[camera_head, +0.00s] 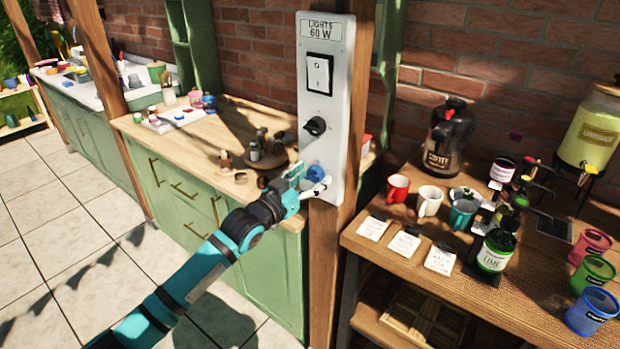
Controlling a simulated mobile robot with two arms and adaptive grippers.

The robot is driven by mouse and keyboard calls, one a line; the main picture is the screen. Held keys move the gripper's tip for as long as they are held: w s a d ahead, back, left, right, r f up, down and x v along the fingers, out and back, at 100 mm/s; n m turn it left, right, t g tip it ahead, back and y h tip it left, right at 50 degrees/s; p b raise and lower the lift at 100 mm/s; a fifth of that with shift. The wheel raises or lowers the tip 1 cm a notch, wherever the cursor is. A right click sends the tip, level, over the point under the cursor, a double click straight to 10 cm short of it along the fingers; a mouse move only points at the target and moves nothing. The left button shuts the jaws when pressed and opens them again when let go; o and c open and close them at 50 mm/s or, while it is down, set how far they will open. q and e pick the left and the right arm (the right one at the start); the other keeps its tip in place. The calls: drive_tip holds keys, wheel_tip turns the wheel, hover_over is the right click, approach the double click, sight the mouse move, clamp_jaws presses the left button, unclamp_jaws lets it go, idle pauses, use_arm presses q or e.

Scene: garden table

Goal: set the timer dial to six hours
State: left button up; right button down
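A white control panel (325,85) is fixed to a wooden post, with a label reading "LIGHTS 60 W" at its top. It carries a white rocker switch (319,73), a black knob (315,126) below it, and a small blue dial (316,172) near the bottom. My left gripper (313,179) is at the blue dial, its fingers spread to the dial's left and underside. I cannot tell whether they touch it. The dial's scale and pointer are too small or hidden to read. My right gripper is not in view.
A wooden table (350,238) on the right holds mugs, cards, jars and a dark coffee jug (447,138). A green cabinet (185,195) with a wooden top stands behind my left arm, with small jars on it. The tiled floor at left is clear.

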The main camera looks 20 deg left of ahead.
use_arm(q)
drive_tip(key=v, duration=1.2)
drive_tip(key=shift+r, duration=0.1)
drive_tip(key=a+f+n+g+y, duration=0.1)
drive_tip(key=a+f+g+y, duration=0.15)
drive_tip(key=f, duration=0.95)
drive_tip(key=a+f+n+g+y, duration=0.15)
drive_tip(key=a+f, duration=0.25)
drive_tip(key=f, duration=0.7)
drive_tip(key=s+a+f+g+y, duration=0.1)
drive_tip(key=s+f, duration=0.4)
drive_tip(key=f, duration=0.4)
drive_tip(key=s+f+g+y, duration=0.15)
drive_tip(key=s+f, duration=0.25)
drive_tip(key=f, duration=0.4)
drive_tip(key=s+d+f+g, duration=0.2)
drive_tip(key=s+f+g, duration=0.3)
drive_tip(key=s+f, duration=1.35)
drive_tip(key=s+d+f+m+g, duration=0.1)
drive_tip(key=s+d+f+g, duration=0.1)
drive_tip(key=s, duration=0.9)
drive_tip(key=s+d+f+g, duration=0.2)
drive_tip(key=s+d+f, duration=0.2)
drive_tip(key=s, duration=0.7)
drive_tip(key=shift+f+m, duration=0.3)
drive_tip(key=shift+m, duration=0.05)
